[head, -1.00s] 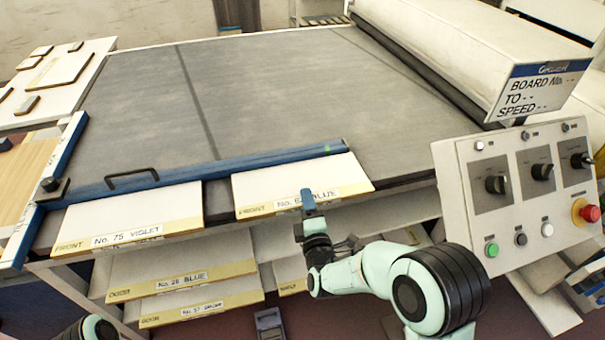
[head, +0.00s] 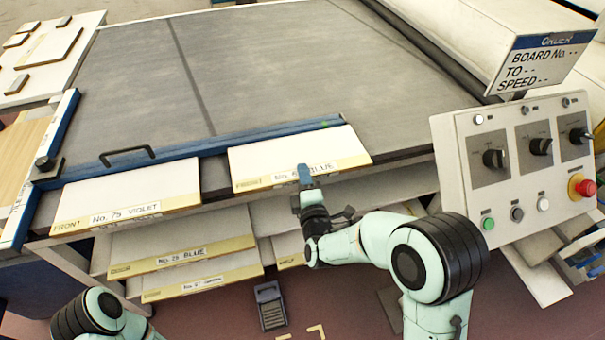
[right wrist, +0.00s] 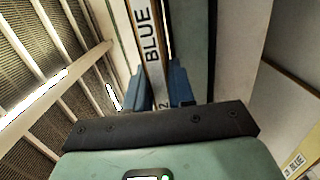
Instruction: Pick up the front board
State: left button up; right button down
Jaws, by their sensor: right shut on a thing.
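The front board, white with a yellow edge strip and a label reading BLUE (head: 290,152), lies at the near edge of the grey belt (head: 250,70), up by the blue rail. Its number is partly covered by my gripper. My right gripper (head: 305,174) is shut on the board's near edge, at the label. In the right wrist view, the blue fingers (right wrist: 162,88) stand on both sides of the board's edge (right wrist: 152,50). The board looks still level with the belt. Of my left arm only a part shows at the bottom left; its gripper is out of view.
A second front board, No. 75 VIOLET (head: 128,197), lies to the left. Lower boards, one No. 28 BLUE (head: 180,240), stick out beneath. The blue rail (head: 200,149) with a black handle runs behind the front boards. A control panel (head: 520,170) stands close on the right.

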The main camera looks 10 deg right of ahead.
notch_tip(320, 180, up, 20)
jog(key=p, duration=0.4)
jog(key=shift+f+p, duration=0.25)
jog(key=shift+p, duration=0.05)
jog(key=shift+f, duration=0.1)
